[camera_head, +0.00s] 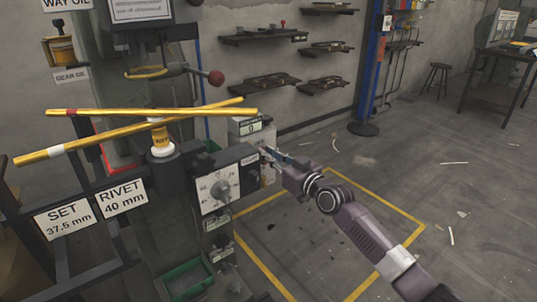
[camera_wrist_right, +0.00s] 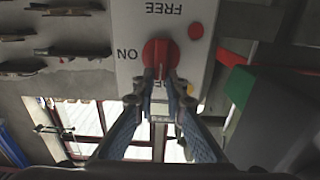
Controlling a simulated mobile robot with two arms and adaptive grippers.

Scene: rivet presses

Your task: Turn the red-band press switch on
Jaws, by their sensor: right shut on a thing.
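A light grey switch box shows in the wrist view (camera_wrist_right: 125,65), upside down, with the words FREE and ON. Its red rotary knob (camera_wrist_right: 155,50) sits between the fingertips of my right gripper (camera_wrist_right: 160,88), which is shut on it. The fingertips hide part of the knob and a lower label, and I cannot tell the knob's exact setting. In the head view my right gripper (camera_head: 272,156) reaches from the right to the press's side, where the knob is hidden. The press carries crossed yellow bars (camera_head: 190,112), one with a red band (camera_head: 70,112). My left gripper is not in view.
A small red round part (camera_wrist_right: 195,31) is on the switch box. A red ball-ended lever (camera_head: 216,77) stands above. Wall shelves (camera_head: 270,80) are behind. The yellow-marked floor (camera_head: 330,220) is mostly clear.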

